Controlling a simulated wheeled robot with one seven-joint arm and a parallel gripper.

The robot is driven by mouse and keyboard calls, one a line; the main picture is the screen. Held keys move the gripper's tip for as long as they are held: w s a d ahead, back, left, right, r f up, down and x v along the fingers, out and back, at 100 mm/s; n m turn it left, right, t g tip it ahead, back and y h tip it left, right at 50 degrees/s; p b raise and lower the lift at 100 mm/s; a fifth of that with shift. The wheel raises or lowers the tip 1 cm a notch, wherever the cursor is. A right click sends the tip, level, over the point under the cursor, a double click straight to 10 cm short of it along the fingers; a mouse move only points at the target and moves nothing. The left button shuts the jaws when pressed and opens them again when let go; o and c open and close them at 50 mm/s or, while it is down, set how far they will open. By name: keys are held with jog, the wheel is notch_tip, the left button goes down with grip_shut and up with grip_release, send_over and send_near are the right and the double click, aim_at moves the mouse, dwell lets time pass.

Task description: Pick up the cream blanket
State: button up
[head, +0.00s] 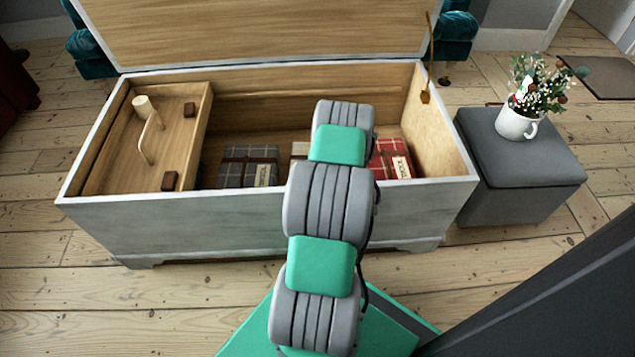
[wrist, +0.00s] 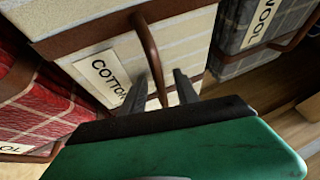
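The cream blanket (wrist: 185,42) lies in the open chest, with a white label reading COTTON, cut off by the fingers, and a brown strap with a looped handle (wrist: 149,45). In the head view only a sliver of the cream blanket (head: 299,149) shows left of my arm. My gripper (wrist: 160,78) is at the blanket, its two fingers apart. The handle loop passes between the fingers; I cannot tell if either touches it. My gripper is hidden behind my arm in the head view.
A grey plaid blanket (head: 248,166) lies left and a red plaid blanket (head: 392,160) right inside the chest (head: 160,225). A wooden tray (head: 178,125) fills its left end. The raised lid (head: 250,30) stands behind. A grey stool (head: 525,165) with a flower mug (head: 516,122) stands right.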

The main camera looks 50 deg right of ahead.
jog(key=shift+f, duration=0.1)
grip_shut()
dwell(1.2)
